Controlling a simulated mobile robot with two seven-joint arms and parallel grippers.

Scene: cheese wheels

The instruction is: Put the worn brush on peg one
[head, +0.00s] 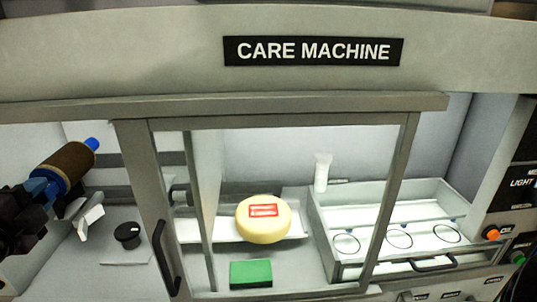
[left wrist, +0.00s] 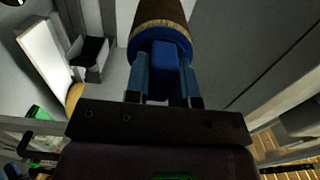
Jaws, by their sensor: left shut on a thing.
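The brush (head: 66,165) is a brown cylinder with blue ends, tilted up to the right at the left of the head view. I cannot tell from its look how worn it is. My left gripper (head: 38,187) is shut on its lower blue end and holds it above the grey surface. In the left wrist view the blue end (left wrist: 166,60) sits between the fingers, with the brown part (left wrist: 158,14) beyond, cut off by the top edge. I cannot make out any peg marked one. My right gripper is not in view.
A framed clear door (head: 135,180) stands right of the brush. Behind it are a yellow cheese wheel (head: 262,220) and a green block (head: 250,273). A drawer (head: 322,232) with three rings is at right. A black knob (head: 128,233) and white bracket (head: 88,218) are near the gripper.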

